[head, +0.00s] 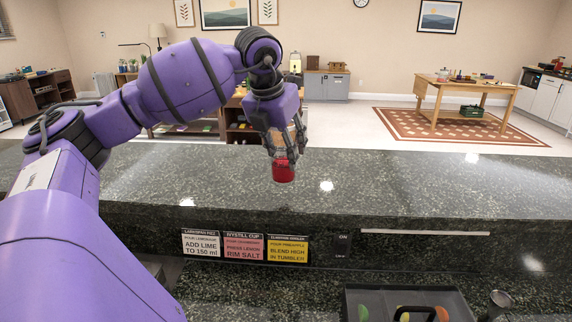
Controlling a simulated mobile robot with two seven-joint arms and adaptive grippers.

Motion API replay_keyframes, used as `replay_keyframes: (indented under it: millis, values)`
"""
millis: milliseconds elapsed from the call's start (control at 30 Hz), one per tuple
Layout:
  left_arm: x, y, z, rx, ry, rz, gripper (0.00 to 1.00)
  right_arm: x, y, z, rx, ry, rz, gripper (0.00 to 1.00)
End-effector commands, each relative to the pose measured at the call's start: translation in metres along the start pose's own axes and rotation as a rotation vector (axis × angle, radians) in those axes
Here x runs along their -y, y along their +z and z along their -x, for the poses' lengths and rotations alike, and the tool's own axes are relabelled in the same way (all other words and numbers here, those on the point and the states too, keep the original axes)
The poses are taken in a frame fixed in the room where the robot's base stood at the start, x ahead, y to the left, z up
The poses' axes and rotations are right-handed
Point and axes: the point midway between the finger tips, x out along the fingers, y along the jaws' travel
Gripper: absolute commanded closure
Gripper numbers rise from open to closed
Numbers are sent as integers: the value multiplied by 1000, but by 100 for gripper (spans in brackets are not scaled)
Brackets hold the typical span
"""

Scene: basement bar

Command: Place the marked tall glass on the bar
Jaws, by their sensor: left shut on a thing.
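My left gripper (284,152) points down over the dark speckled bar (400,180), shut on a red thing. The red thing (284,173) looks like a small red glass or cup, its upper part hidden between the fingers. I cannot tell whether its base touches the bar top or hangs slightly above it. No mark shows on it at this size. My right gripper is not in view.
Three recipe cards (244,246) hang on the bar's near face. A dark tray (405,304) with coloured pieces and a black handle lies low at the front right, beside a metal tool (496,303). The bar top is clear on both sides.

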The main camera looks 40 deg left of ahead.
Motion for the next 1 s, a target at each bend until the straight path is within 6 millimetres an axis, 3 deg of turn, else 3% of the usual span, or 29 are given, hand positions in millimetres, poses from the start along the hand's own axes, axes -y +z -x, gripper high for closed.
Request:
replay_keyframes:
  millis: [200, 400, 800, 833, 1000]
  values:
    - [-1, 6, -14, 3, -2, 0, 100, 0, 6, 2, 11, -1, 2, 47]
    - [-2, -5, -37, 6, -1, -1, 100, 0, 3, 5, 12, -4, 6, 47]
    - [-2, -8, -44, 4, 1, -1, 100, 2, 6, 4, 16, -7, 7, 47]
    - [-2, -8, -45, 2, 1, -1, 55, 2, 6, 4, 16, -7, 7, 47]
    - [-2, -8, -44, 3, 0, 0, 37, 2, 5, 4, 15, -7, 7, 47]
